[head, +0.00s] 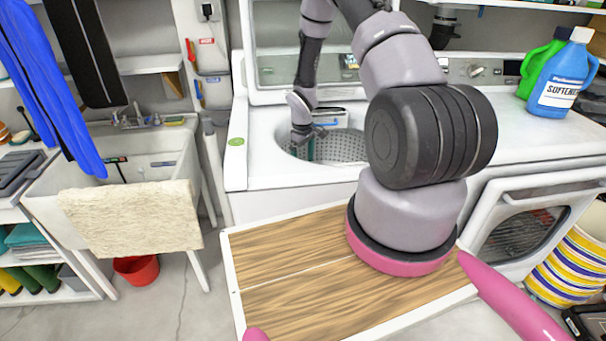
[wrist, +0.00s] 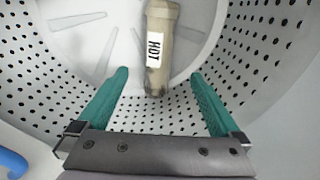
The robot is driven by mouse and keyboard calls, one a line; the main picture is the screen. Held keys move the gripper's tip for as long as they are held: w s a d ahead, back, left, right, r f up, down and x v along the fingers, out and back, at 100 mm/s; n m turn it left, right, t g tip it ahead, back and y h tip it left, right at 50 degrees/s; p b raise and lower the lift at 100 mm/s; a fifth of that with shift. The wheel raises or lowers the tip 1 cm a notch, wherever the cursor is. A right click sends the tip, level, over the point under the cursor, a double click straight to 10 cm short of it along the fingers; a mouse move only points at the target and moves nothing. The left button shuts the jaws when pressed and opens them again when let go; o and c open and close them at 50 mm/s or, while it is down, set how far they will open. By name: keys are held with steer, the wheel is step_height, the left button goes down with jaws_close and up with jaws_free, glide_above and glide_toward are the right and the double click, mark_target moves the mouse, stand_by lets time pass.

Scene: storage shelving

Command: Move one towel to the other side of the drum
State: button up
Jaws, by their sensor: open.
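My gripper (head: 307,150) reaches down through the top opening of the white washer (head: 237,150). In the wrist view my gripper (wrist: 158,88) is open, with its two green fingers spread inside the perforated drum (wrist: 262,60). A beige, roughly cylindrical thing with a white "HD7" label (wrist: 158,48) lies or stands ahead, between the lines of the fingers and apart from them. I cannot tell whether it is a towel or a part of the drum. No clear towel shows in the drum. A cream towel (head: 132,218) hangs over the sink's front edge.
The drum rim surrounds my gripper closely. A blue curved thing (wrist: 14,162) shows at the lower left of the wrist view. A blue softener bottle (head: 563,80) and a green bottle (head: 540,62) stand on the right machine. A wooden board (head: 290,262) lies in front.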

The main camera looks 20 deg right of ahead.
steer(key=s+r+m+t, duration=0.1)
steer(key=s+r+m, duration=0.15)
steer(key=r, duration=1.45)
steer(key=s+r+m+t, duration=0.2)
steer(key=r+m, duration=0.1)
steer(key=r, duration=1.5)
steer(key=s+a+r+m+t+y, duration=0.1)
steer(key=s+a+r+m+t, duration=0.1)
steer(key=s+r, duration=0.7)
steer(key=s+a+r+m+t+y, duration=0.1)
steer(key=s+a+r+m+t, duration=0.1)
steer(key=s+r, duration=0.6)
steer(key=s+a+m, duration=0.1)
steer(key=s+a, duration=0.1)
steer(key=s, duration=0.5)
steer(key=shift+r, duration=0.4)
steer(key=shift+w, duration=0.1)
